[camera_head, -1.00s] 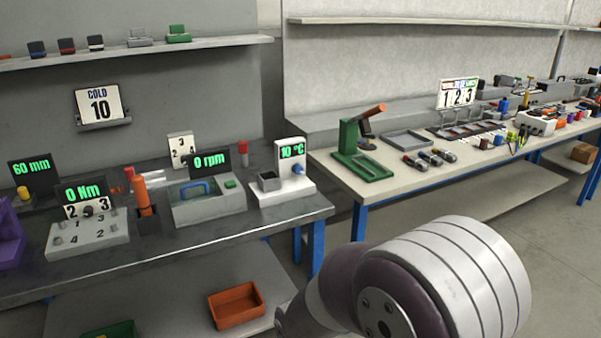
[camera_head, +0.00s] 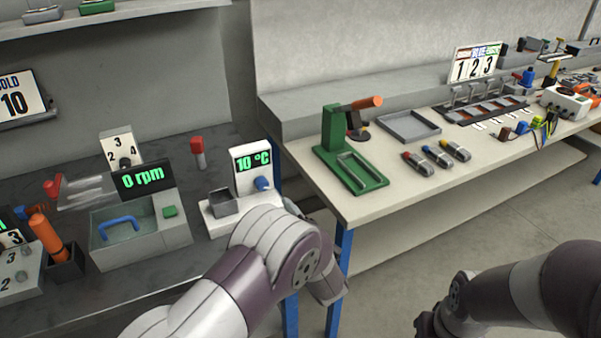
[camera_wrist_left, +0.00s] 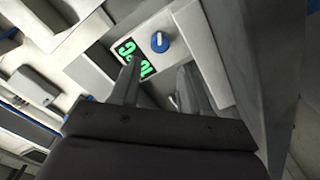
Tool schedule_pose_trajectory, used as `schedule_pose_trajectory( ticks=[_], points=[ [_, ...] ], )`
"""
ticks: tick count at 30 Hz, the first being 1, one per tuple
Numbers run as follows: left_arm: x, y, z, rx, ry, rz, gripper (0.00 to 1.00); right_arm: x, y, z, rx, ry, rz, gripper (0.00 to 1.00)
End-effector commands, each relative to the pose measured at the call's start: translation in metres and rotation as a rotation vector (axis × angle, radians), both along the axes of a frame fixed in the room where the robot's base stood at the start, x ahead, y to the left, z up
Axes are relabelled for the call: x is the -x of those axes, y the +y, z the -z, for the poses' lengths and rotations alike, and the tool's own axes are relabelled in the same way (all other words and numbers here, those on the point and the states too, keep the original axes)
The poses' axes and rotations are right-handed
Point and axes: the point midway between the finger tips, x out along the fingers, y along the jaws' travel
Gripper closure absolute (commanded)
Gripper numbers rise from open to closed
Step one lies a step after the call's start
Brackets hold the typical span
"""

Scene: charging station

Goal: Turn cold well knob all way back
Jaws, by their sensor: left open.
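The cold well (camera_head: 228,212) is a white block with an upright panel at the right end of the dark bench. Its green display (camera_head: 252,161) reads 10 °C. Its blue knob (camera_head: 262,184) is on the panel's front, below the display. In the left wrist view the knob (camera_wrist_left: 159,42) shows a pale pointer mark, beside the tilted display (camera_wrist_left: 133,62). My left gripper (camera_wrist_left: 160,72) is open, its two fingers apart and pointing towards the panel. The knob appears beyond the gap, clear of both fingers. In the head view my left arm largely hides this gripper. My right gripper is out of view.
A "COLD 10" sign (camera_head: 19,99) is on the left wall. A 0 rpm device (camera_head: 140,225) with a blue handle stands left of the well. The pale bench (camera_head: 385,200) to the right carries a green press (camera_head: 340,150). Open floor lies in front.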

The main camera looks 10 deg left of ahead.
Motion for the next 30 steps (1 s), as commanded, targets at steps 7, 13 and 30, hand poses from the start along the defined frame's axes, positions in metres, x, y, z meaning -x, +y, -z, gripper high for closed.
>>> schedule_pose_trajectory(
  ticks=[7,13,30],
  points=[
    [-0.053,0.038,0.0,0.0,0.001,-0.004,0.54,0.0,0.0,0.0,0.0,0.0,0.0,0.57],
    [-0.084,0.057,0.0,0.0,0.001,-0.001,0.54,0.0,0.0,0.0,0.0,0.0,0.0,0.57],
    [-0.092,0.063,-0.001,-0.001,0.002,0.001,0.95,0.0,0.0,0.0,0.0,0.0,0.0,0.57]
  ],
)
